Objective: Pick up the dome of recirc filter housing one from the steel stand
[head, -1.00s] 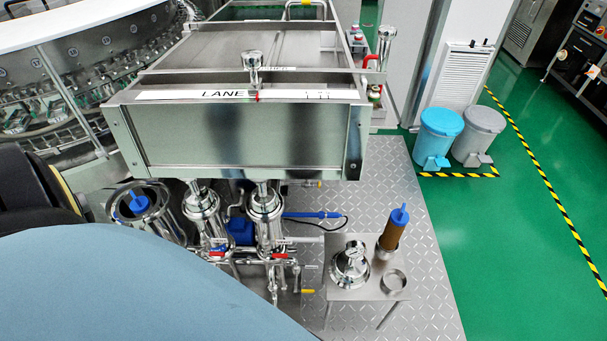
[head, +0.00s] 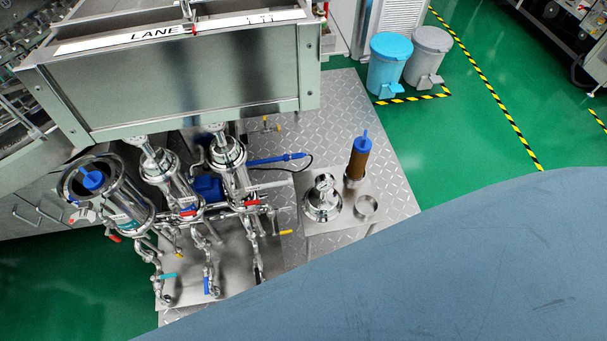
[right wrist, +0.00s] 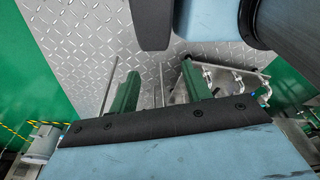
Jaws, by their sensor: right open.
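The steel dome (head: 322,202), shiny with a knob-like top, sits upright on the left part of the small steel stand (head: 318,241). The open housing (head: 128,205) at the far left of the pipework has a blue-capped piece inside; I see no label naming it housing one. My right gripper (right wrist: 160,70) shows only in the right wrist view, its two green fingers apart with nothing between them. It points toward the diamond-plate floor, and the dome cannot be made out there. My left gripper is in neither current view.
A brown filter with a blue cap (head: 359,158) and a steel ring (head: 366,207) stand close right of the dome. Two closed housings (head: 232,170) and valved pipes lie to its left. The lane cabinet (head: 180,85) is behind. My blue-grey arm covers the lower right.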

